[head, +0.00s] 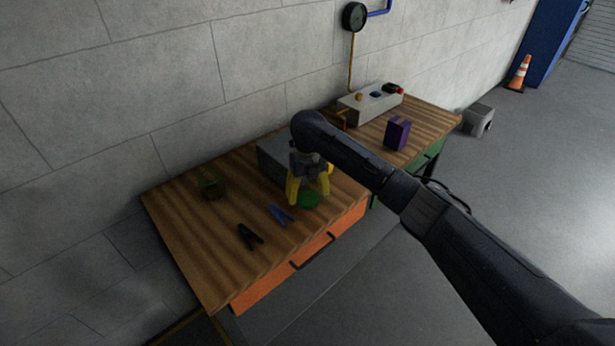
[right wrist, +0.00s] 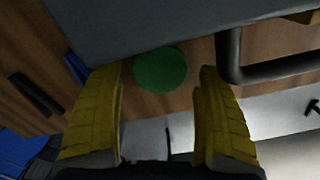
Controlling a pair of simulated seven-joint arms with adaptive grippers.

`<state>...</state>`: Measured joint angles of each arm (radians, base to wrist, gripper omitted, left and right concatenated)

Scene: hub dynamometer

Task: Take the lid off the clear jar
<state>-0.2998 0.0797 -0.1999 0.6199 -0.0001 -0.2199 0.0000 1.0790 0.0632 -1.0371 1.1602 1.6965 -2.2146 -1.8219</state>
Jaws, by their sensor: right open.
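A round green lid-like disc (head: 309,201) is near the front of the wooden bench, and it also shows in the right wrist view (right wrist: 160,68). No clear jar wall can be made out beneath it. My right gripper (head: 308,196) is open, with yellow fingers pointing down at the disc. In the right wrist view the disc appears between and beyond the fingertips (right wrist: 157,73), with nothing gripped. Whether the fingers are level with the disc or above it is hard to tell. My left gripper is not in view.
A grey box (head: 273,160) stands just behind my right gripper. A blue clip (head: 281,215) and a black clip (head: 249,236) lie left of the disc. A dark green object (head: 212,187) sits farther left. A purple box (head: 397,133) and a grey control unit (head: 366,105) stand at right.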

